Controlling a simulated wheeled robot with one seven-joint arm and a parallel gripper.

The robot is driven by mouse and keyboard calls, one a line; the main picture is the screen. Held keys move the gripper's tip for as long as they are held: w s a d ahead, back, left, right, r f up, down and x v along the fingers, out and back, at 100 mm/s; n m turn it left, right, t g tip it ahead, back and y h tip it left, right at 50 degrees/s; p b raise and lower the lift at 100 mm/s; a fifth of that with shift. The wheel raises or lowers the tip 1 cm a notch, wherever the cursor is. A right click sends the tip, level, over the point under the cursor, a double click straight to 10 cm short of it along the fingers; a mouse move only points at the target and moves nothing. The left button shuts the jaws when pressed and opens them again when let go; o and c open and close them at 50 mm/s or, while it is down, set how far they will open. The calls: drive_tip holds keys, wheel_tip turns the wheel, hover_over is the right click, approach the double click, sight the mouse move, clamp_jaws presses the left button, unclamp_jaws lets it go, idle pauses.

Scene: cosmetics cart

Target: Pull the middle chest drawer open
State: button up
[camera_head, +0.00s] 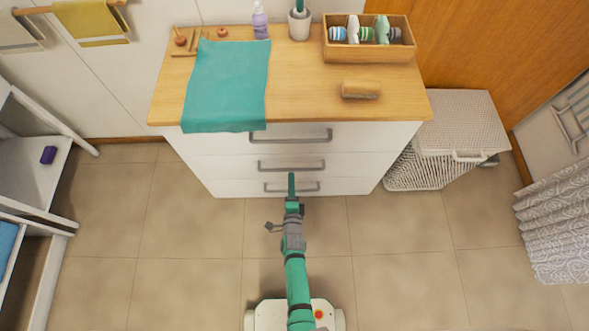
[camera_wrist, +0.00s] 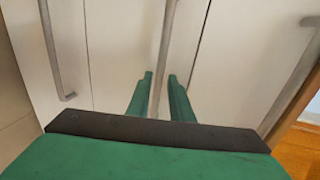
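The white chest (camera_head: 340,140) has three drawers, each with a grey bar handle, and all look shut. The middle drawer's handle (camera_head: 291,165) is in the middle of the head view. In the wrist view the same handle (camera_wrist: 164,45) runs up and down the picture. My gripper (camera_head: 291,177) is in front of the chest at about the middle handle. In the wrist view its two green fingers (camera_wrist: 160,76) are apart, with the handle bar showing in the gap between them. I cannot tell whether they touch the bar.
The top handle (camera_head: 291,136) and bottom handle (camera_head: 292,187) lie close above and below. A teal cloth (camera_head: 226,85) hangs over the wooden top's front edge. A white basket (camera_head: 460,122) stands right of the chest, a shelf unit (camera_head: 35,170) far left. The tiled floor before the chest is clear.

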sight(292, 169)
drive_tip(key=shift+w+d+f, duration=0.1)
drive_tip(key=shift+w+f, duration=0.1)
drive_tip(key=shift+w, duration=0.85)
drive_tip(key=shift+w+a+f, duration=0.1)
drive_tip(key=shift+w+f, duration=0.15)
drive_tip(key=shift+w, duration=0.75)
drive_tip(key=shift+w+d+f, duration=0.1)
drive_tip(key=shift+w+f, duration=0.1)
drive_tip(key=shift+w, duration=0.85)
drive_tip(key=shift+c, duration=0.4)
